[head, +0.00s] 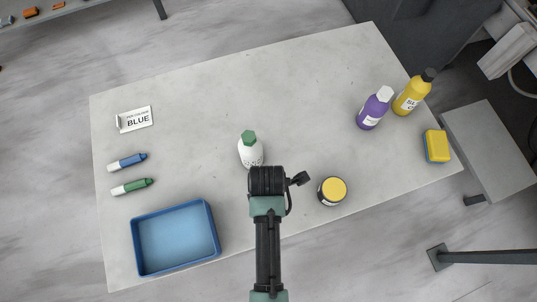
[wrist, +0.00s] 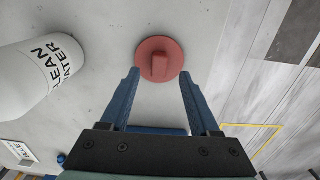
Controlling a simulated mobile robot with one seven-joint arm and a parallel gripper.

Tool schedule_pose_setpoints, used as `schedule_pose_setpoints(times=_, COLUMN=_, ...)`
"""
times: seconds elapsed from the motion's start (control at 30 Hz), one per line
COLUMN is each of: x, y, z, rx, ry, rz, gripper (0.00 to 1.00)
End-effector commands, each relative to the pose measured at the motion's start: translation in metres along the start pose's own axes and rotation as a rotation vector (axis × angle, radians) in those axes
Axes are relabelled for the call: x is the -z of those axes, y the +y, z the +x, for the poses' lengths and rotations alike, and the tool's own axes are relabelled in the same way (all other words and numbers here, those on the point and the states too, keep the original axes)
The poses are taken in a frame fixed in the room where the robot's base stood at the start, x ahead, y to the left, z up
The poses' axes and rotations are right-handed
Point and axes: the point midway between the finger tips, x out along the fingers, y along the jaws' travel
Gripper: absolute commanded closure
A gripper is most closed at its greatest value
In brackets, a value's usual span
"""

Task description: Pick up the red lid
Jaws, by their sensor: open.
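The red lid (wrist: 159,60) is a round disc with a raised bar grip, lying on the stone slab in the wrist view. In the head view it does not show; my arm may hide it. My gripper (wrist: 160,74) is open and empty, with its two blue fingers apart. In the wrist view the fingertips appear on either side of the lid's near part. I cannot tell the height gap between them and the lid.
A white bottle with a green cap (head: 250,150) stands close by my gripper. A yellow-topped jar (head: 332,190) is to the right, and a blue tray (head: 137,247) at lower left. Purple (head: 373,108) and yellow (head: 411,96) bottles stand farther right. The slab's upper middle is clear.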

Motion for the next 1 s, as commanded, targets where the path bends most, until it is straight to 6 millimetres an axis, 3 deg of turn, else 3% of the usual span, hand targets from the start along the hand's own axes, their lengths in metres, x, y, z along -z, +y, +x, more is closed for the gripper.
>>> schedule_pose_setpoints(times=0.2, x=-0.003, y=0.001, z=0.027, rx=0.001, ry=0.000, rz=0.001, gripper=0.38)
schedule_pose_setpoints(times=0.5, x=-0.003, y=0.001, z=0.032, rx=-0.001, ry=0.000, rz=0.001, gripper=0.38)
schedule_pose_setpoints(times=0.87, x=-0.003, y=0.001, z=0.031, rx=-0.001, ry=0.000, rz=0.001, gripper=1.00)
schedule_pose_setpoints(times=1.0, x=-0.003, y=0.001, z=0.031, rx=-0.001, ry=0.000, rz=0.001, gripper=1.00)
